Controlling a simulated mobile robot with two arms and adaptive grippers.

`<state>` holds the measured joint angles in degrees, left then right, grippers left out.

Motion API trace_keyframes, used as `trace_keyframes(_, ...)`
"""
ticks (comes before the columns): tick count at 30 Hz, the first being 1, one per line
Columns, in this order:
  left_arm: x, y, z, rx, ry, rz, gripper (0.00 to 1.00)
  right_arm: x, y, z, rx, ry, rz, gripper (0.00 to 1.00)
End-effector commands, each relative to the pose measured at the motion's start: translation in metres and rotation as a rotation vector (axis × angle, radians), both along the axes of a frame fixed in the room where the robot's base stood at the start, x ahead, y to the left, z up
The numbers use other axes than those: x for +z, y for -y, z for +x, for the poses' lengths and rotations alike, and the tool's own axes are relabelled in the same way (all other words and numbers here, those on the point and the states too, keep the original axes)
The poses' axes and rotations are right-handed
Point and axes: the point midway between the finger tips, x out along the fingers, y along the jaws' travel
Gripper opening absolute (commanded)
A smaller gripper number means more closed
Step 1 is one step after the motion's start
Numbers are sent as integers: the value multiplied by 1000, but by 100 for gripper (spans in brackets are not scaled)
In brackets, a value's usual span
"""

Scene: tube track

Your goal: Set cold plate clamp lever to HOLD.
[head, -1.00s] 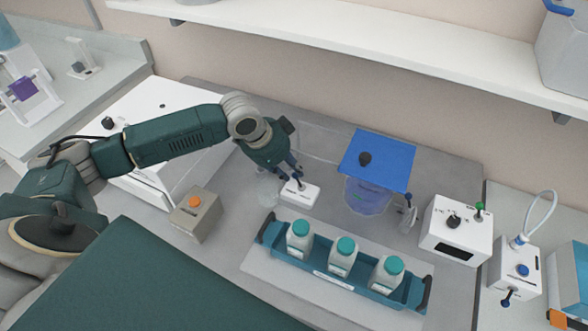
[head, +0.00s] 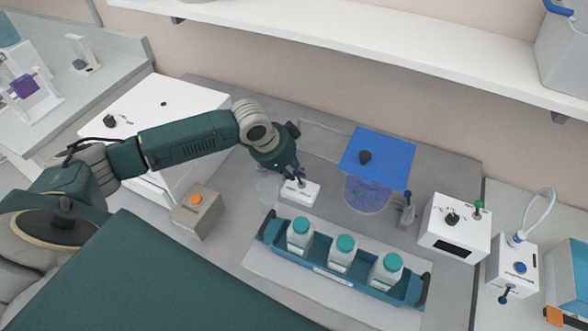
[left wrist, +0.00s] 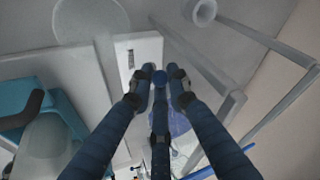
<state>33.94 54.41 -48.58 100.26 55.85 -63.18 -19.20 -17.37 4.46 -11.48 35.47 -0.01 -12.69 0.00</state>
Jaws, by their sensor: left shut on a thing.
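The clamp lever's small white base (head: 299,196) sits on the grey bench, behind the bottle rack in the head view. My left gripper (head: 298,177) is directly over it, fingers pointing down, shut on the lever's handle. In the left wrist view the three blue fingers meet around the lever's round dark blue knob (left wrist: 160,77). The white base (left wrist: 139,52) with its dark slot shows just beyond the fingertips. The lettering on the base is too small to read, so I cannot tell which position the lever is in. My right gripper is not in view.
A teal rack (head: 334,272) with three teal-capped bottles stands in front of the lever. A clear vessel (head: 366,194) under a blue lid (head: 377,158) is to its right. A grey box with an orange button (head: 196,200) is to the left. A white control box (head: 455,229) stands farther right.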

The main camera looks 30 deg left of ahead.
Motion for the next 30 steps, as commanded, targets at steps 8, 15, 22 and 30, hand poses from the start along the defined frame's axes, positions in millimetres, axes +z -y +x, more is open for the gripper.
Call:
trace_keyframes(8,10,13,1,-4,-7,132,0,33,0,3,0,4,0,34)
trace_keyframes(15,10,27,2,-4,-17,330,0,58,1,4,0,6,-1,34)
trace_keyframes(22,4,39,3,-2,-27,518,0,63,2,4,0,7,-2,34)
trace_keyframes(30,1,48,4,-1,-34,678,0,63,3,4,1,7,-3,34)
